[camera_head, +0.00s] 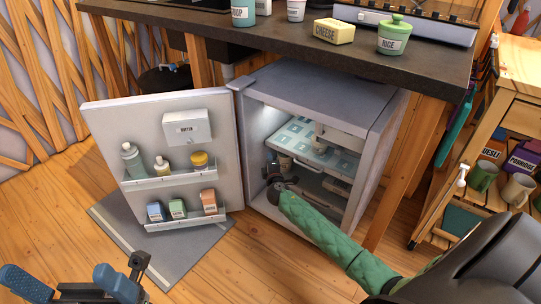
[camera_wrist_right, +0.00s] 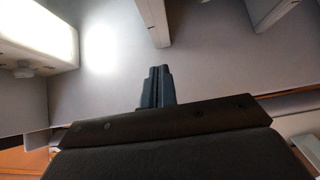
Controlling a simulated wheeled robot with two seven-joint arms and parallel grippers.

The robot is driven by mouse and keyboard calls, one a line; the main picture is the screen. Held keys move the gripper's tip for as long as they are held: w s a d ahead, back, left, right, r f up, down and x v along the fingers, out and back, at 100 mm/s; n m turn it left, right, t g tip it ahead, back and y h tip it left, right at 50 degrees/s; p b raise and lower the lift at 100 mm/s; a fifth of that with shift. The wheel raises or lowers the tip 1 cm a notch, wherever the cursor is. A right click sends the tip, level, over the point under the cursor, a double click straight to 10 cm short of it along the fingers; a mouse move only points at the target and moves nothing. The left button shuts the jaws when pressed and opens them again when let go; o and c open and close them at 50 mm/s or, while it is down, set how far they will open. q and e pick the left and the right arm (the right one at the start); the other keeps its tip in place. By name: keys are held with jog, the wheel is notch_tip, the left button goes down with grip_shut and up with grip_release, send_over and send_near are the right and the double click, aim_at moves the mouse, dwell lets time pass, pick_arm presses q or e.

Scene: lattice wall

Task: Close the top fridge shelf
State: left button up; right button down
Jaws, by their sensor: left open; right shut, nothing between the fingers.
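The small grey fridge (camera_head: 330,85) stands under the counter with its door (camera_head: 105,115) swung wide open to the left. Inside, the top shelf (camera_head: 297,133) shows as a pale blue and white patterned panel in the upper part of the fridge; how far out it sits is hard to tell. My right gripper (camera_head: 275,184) is at the fridge opening, below and in front of this shelf. In the right wrist view its fingers (camera_wrist_right: 157,88) are shut and empty, before pale grey inner surfaces. My left gripper (camera_head: 68,285) is open and empty at the lower left, away from the fridge.
Door racks hold bottles, a jar (camera_head: 199,160) and small cartons (camera_head: 209,200). The counter (camera_head: 285,40) overhangs the fridge. A wooden rack (camera_head: 520,80) with mugs stands at right. A grey mat (camera_head: 185,255) lies under the door. A lit lamp (camera_wrist_right: 35,35) shines inside the fridge.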

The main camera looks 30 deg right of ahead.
jog(key=p+v, duration=0.1)
jog(key=v, duration=0.6)
jog(key=shift+s+a, duration=0.15)
jog(key=shift+a, duration=0.1)
jog(key=shift+r, duration=0.15)
